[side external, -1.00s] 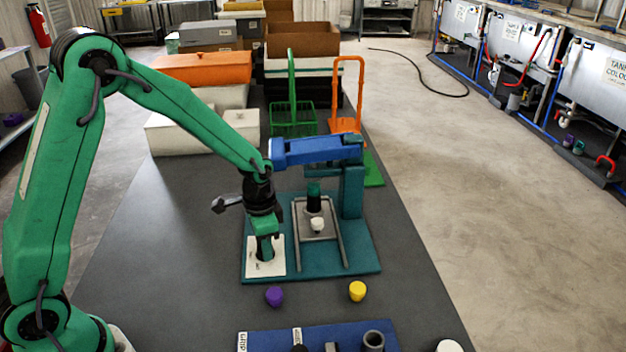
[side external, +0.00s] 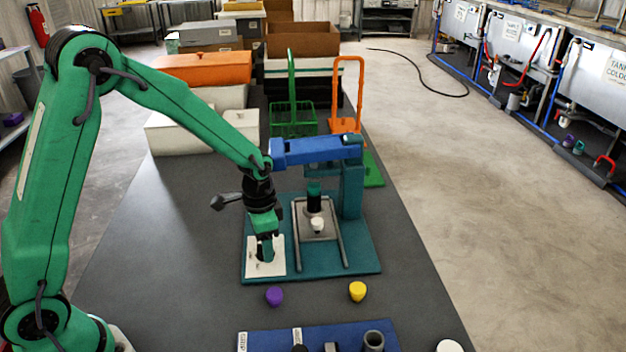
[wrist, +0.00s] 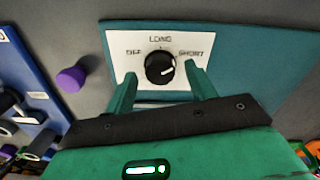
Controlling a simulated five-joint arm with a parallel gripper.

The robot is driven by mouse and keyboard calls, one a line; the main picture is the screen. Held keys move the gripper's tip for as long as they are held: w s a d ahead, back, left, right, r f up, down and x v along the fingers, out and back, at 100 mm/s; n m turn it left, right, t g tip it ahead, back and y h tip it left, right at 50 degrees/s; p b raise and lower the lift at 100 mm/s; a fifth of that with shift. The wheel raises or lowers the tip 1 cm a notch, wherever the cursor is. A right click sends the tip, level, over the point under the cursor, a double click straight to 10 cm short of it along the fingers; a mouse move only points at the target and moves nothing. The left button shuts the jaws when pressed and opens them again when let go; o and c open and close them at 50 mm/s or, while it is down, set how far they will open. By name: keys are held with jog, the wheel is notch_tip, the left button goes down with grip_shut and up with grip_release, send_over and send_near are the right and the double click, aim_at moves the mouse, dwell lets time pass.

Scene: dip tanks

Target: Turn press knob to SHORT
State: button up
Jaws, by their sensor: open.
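The press knob (wrist: 160,68) is round and black, on a white dial plate (wrist: 115,45) marked OFF, LONG and SHORT. Its white pointer mark is on the right side of the knob, toward the SHORT side. My gripper (wrist: 160,72) is open, with one green finger on each side of the knob and a visible gap to it in the wrist view. In the side external view my gripper (side external: 266,250) is low over the white plate (side external: 276,268) and hides the knob. The teal press (side external: 352,190) with a blue top arm stands to its right.
A purple piece (side external: 274,296) and a yellow piece (side external: 357,291) stand on the dark table in front of the press base. A blue board (side external: 280,340) with holders is at the front edge. A green basket (side external: 292,120) and an orange stand (side external: 346,122) are behind.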

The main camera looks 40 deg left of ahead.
notch_tip(320, 180, up, 7)
jog(key=shift+r, duration=0.1)
dwell(0.4)
jog(key=s+a+r+n+t, duration=0.3)
jog(key=s+r+n+t, duration=0.2)
jog(key=s+r, duration=0.9)
jog(key=s+n, duration=0.1)
jog(key=s, duration=0.4)
jog(key=shift+r+t, duration=0.3)
jog(key=shift+r, duration=0.1)
